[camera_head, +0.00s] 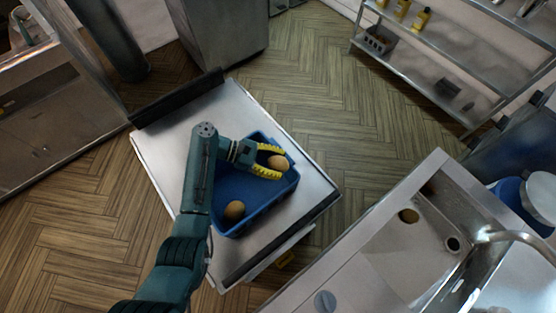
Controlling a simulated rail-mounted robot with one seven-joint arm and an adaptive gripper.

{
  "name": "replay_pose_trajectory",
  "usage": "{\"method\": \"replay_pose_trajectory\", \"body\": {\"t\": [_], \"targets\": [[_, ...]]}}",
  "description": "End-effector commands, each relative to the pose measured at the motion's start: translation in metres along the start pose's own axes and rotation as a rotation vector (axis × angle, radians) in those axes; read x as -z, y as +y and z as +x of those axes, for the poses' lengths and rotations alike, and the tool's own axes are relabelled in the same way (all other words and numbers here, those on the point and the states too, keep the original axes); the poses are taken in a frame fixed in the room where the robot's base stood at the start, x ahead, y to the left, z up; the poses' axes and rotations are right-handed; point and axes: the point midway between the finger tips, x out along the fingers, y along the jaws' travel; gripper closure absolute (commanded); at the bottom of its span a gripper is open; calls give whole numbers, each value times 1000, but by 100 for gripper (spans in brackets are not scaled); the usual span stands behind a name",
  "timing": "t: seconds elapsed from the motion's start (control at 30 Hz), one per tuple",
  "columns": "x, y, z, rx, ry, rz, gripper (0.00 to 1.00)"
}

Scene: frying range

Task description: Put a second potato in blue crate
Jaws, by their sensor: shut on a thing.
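The blue crate (268,206) sits on a metal-topped cart. One brown potato (234,210) lies inside the crate near its lower left corner. My gripper (275,163), with yellow fingers, is shut on a second potato (279,162) over the far right part of the crate. I cannot tell whether this potato touches the crate floor. My arm hides part of the crate's left side.
The cart top (160,150) has bare room left of the crate. A counter with a sink (415,250) stands at the lower right, with a round brown thing (409,216) in it. A metal shelf (450,70) with bottles stands at the upper right.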

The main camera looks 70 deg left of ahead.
Motion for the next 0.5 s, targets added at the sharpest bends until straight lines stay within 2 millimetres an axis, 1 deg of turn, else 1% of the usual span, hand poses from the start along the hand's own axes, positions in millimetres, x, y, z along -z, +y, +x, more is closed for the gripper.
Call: {"method": "replay_pose_trajectory", "body": {"t": [0.5], "targets": [[13,-1,5,2,1,-5,84]]}}
